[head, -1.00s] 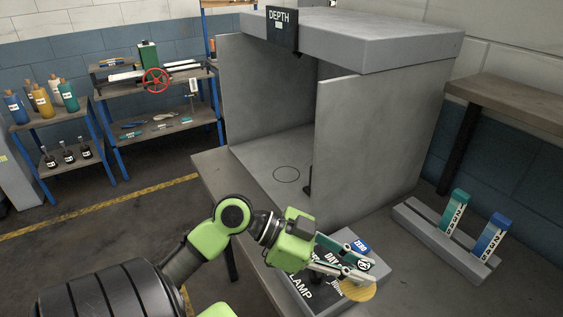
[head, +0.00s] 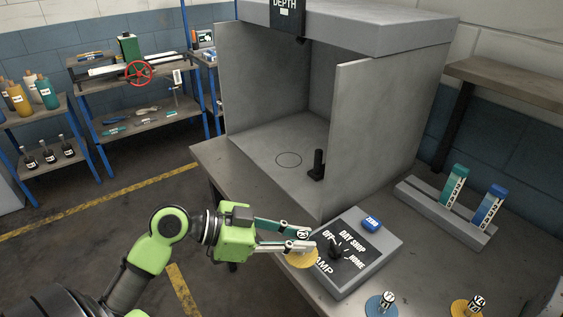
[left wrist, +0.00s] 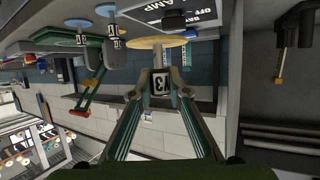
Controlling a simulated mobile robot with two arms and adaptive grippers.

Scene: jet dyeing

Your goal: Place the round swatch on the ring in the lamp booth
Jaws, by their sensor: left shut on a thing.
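My left gripper (head: 308,242) is shut on the small numbered post of a yellow round swatch (head: 301,260). The swatch is in the air at the front left corner of the lamp control box, left of its knob. In the left wrist view the gripper (left wrist: 160,88) grips the white labelled block, with the yellow disc (left wrist: 150,43) beyond the fingertips. The lamp booth (head: 362,130) stands open to the left behind it. The ring (head: 288,160), a thin dark circle, lies bare on the booth floor. My right gripper is not clearly in view.
The control box (head: 385,252) sits in front of the booth. A dark upright post (head: 317,165) stands near the booth's right panel. A blue swatch (head: 380,306) and an orange one (head: 462,310) are at the table front. A grey rack (head: 445,220) holds teal and blue pieces.

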